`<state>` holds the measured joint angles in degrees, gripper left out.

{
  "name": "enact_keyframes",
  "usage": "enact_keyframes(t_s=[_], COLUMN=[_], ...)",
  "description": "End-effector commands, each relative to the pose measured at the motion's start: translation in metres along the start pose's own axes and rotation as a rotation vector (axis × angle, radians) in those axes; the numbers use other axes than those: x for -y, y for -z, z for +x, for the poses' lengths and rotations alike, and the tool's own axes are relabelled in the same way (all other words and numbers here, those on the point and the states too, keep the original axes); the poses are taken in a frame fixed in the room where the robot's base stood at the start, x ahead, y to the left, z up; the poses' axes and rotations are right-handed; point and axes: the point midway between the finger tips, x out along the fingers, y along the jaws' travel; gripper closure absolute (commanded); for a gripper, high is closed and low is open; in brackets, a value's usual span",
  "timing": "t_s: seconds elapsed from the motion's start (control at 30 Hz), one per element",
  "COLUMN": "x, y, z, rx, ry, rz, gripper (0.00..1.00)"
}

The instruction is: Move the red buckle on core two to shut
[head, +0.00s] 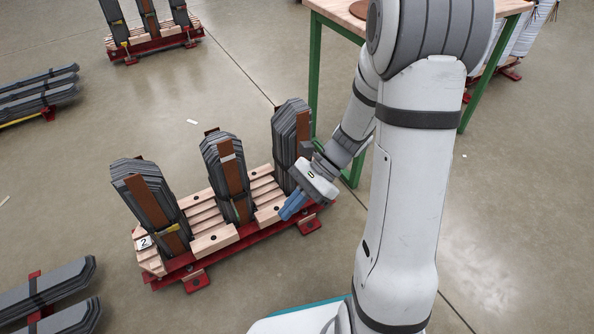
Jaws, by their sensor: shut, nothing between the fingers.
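Core two stands in the middle of the head view. It has three upright stacks of dark grey sheets with brown strips: a left stack (138,190), a middle stack (215,160) and a right stack (287,125). They stand on wooden blocks over a red base frame (240,243). A white label reading 2 (144,242) is on the left end. Red feet show at the front (197,281) and at the right (309,225). I cannot make out which part is the red buckle. My gripper (290,208), with blue fingers, is shut and empty at the right end of the frame.
A green-legged table (314,75) with a wooden top stands behind my arm. Another core on a red base (155,47) is at the back left. Piles of grey sheets (40,92) lie at the left, with more at lower left (45,290). The floor in front is clear.

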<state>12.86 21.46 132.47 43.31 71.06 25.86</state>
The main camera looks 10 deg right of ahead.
Motion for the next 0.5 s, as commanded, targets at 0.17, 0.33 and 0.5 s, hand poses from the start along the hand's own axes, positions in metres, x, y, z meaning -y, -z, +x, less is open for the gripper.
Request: enact_keyframes(t_s=[0.17, 0.33, 0.5], x=[0.040, 0.077, 0.102], y=[0.020, 0.056, 0.110], z=[0.004, 0.004, 0.003], rx=[0.297, 0.582, 0.874], ry=[0.113, 0.223, 0.333], rz=[0.377, 0.720, 1.039], gripper=[1.00, 1.00, 1.00])
